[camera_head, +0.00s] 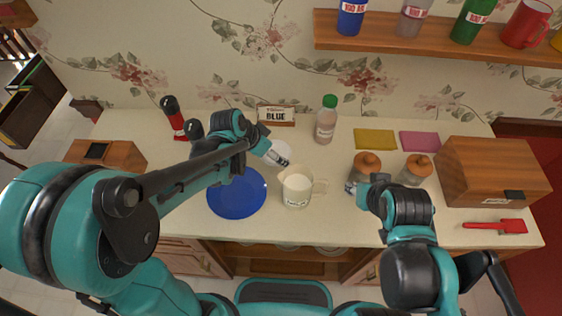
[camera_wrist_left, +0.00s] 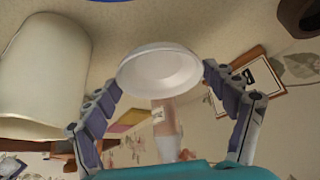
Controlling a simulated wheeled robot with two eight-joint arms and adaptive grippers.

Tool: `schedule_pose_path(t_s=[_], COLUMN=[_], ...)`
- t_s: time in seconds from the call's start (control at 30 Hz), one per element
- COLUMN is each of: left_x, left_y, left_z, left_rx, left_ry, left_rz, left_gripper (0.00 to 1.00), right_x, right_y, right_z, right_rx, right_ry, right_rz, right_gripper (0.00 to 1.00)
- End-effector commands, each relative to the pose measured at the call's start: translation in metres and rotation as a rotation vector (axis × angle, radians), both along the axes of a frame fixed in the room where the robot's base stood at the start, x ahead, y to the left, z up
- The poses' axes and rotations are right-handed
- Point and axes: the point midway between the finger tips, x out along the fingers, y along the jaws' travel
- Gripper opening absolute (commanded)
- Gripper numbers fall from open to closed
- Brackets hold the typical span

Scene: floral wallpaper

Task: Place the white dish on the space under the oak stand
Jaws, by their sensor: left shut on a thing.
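The white dish (camera_wrist_left: 158,68) is a small shallow round bowl, held between the fingers of my left gripper (camera_wrist_left: 165,82) in the left wrist view. In the head view the dish (camera_head: 283,147) is partly hidden by my left gripper (camera_head: 275,157), above the counter behind the white pitcher. My right gripper (camera_head: 355,188) is low beside a jar with a wooden lid; its fingers are too small to read. I cannot tell for certain which wooden piece is the oak stand; an open wooden space (camera_head: 290,262) with pale dishes shows below the counter's front edge.
A blue plate (camera_head: 237,194) and white pitcher (camera_head: 297,189) stand close in front of my left gripper. A bottle with a green cap (camera_head: 326,121) and a BLUE sign (camera_head: 276,116) are behind. Wooden boxes (camera_head: 494,173) stand at both ends, and lidded jars (camera_head: 416,170) at right.

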Motion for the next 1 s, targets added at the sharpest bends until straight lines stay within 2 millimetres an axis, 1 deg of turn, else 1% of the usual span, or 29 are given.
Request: schedule_pose_path(t_s=[0.03,0.23,0.4,0.47,0.67,0.8,0.83,0.87,0.9,1.0], left_x=[0.0,0.0,0.001,0.0,0.0,0.0,0.0,0.0,0.0,0.0], left_y=[0.0,0.0,0.0,0.0,0.0,0.0,0.0,0.0,0.0,0.0], left_z=[-0.01,-0.025,-0.051,-0.054,-0.052,-0.057,-0.056,-0.056,-0.056,-0.055], left_rx=[0.0,0.0,0.0,0.0,0.0,0.0,0.0,0.0,0.0,0.0], left_ry=[0.0,0.0,0.0,0.0,0.0,0.0,0.0,0.0,0.0,0.0], left_rz=[0.0,0.001,0.002,0.002,0.002,0.002,0.002,0.002,0.002,0.002], left_gripper=[0.55,0.55,0.55,0.55,0.55,0.55,0.9,0.98,1.0,1.0], right_x=[0.0,0.0,0.0,0.0,0.0,0.0,0.0,0.0,0.0,0.0], right_y=[0.0,0.0,0.0,0.0,0.0,0.0,0.0,0.0,0.0,0.0], right_z=[-0.005,-0.011,-0.022,-0.022,-0.021,-0.025,-0.024,-0.024,-0.024,-0.024], right_rx=[0.0,0.0,0.0,0.0,0.0,0.0,0.0,0.0,0.0,0.0], right_ry=[0.0,0.0,0.0,0.0,0.0,0.0,0.0,0.0,0.0,0.0], right_rz=[0.0,0.0,0.0,0.0,0.0,0.0,0.0,0.0,0.0,0.0], right_gripper=[0.4,0.4,0.4,0.4,0.4,0.4,0.4,0.4,0.4,0.4])
